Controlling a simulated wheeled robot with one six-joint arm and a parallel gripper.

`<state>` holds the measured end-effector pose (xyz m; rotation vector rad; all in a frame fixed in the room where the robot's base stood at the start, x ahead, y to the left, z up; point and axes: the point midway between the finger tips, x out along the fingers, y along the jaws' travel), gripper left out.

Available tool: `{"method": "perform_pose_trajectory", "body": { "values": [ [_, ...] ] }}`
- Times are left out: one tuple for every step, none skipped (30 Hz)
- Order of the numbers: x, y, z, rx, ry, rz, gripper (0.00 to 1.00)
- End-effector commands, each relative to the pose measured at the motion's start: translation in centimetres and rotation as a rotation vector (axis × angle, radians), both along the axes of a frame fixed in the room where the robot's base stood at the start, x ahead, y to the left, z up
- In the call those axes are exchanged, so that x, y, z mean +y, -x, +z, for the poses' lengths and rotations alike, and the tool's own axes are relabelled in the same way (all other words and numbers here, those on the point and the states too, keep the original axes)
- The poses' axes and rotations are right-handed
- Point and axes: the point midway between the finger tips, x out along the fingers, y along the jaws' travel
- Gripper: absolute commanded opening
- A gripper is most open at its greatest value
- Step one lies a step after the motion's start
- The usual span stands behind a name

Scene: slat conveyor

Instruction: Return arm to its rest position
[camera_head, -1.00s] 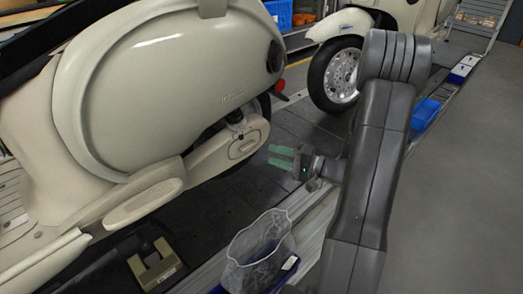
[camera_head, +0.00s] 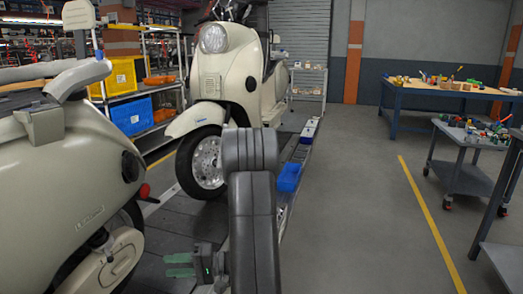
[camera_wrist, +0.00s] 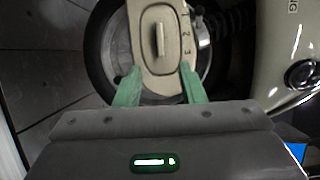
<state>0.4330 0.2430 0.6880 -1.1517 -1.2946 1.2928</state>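My gripper (camera_head: 172,265) has two green fingers pointing left, low in the head view, beside the rear of the near cream scooter (camera_head: 62,185). In the wrist view my gripper (camera_wrist: 160,85) is open, its fingers spread apart with nothing held between them. Behind the fingers the wrist view shows a cream scooter cover (camera_wrist: 158,35) marked with numbers, in front of a dark wheel. I cannot tell the exact gap to the scooter. My dark grey arm is bent, its elbow high.
A second cream scooter (camera_head: 225,75) stands farther along the conveyor. A blue bin (camera_head: 289,177) sits at the conveyor's right edge. A shelf holds a yellow bin (camera_head: 122,78) and a blue crate (camera_head: 131,114). A workbench (camera_head: 440,92) and cart (camera_head: 462,165) stand right; the floor between is clear.

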Motion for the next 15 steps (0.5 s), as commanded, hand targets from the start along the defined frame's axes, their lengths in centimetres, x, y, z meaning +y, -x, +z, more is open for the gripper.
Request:
{"method": "perform_pose_trajectory", "body": {
  "values": [
    [0.8,0.2,-0.1,0.000,0.001,0.004,0.36],
    [1.2,0.2,-0.1,0.000,0.001,0.004,0.36],
    [1.9,0.3,-0.1,0.000,0.001,0.005,0.36],
    [2.4,0.4,-0.1,0.000,0.001,0.005,0.36],
    [3.0,0.5,-0.1,-0.001,0.001,0.006,0.36],
    [3.7,0.6,-0.1,-0.001,0.001,0.005,0.36],
    [4.2,0.6,-0.1,-0.001,0.001,0.005,0.36],
    [4.8,0.7,-0.1,-0.001,0.001,0.006,0.36],
    [5.5,0.8,-0.1,-0.001,0.000,0.005,0.36],
    [6.1,0.9,-0.1,-0.002,0.001,0.005,0.36],
    [6.6,0.9,-0.1,-0.002,0.001,0.005,0.36],
    [7.4,1.0,-0.1,-0.001,0.000,0.005,0.36],
    [7.9,1.1,-0.1,-0.002,0.001,0.006,0.36],
    [8.4,1.1,-0.1,-0.002,0.001,0.005,0.36],
    [9.1,1.2,-0.1,-0.001,0.001,0.005,0.36]
  ]
}}
